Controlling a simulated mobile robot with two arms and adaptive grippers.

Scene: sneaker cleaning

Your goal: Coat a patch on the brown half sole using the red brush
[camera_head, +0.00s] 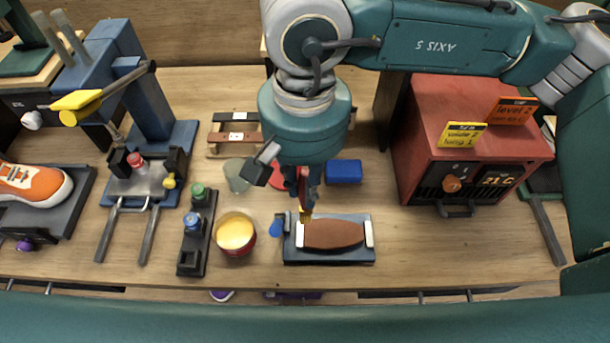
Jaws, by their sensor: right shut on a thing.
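The brown half sole (334,235) lies flat in a grey-blue holder (330,257) with pale clamps at both ends, near the table's front edge. My right gripper (305,190) reaches down from above and is shut on the red brush (303,183). The brush points down, with its tan bristles (306,215) at the left end of the sole, by the left clamp. I cannot tell whether the bristles touch the sole. My right arm hides part of the brush handle. My left gripper is not in view.
An open red tin (236,233) of yellowish stuff stands left of the holder. A red heater box (470,145) stands right, an orange sneaker (35,183) far left.

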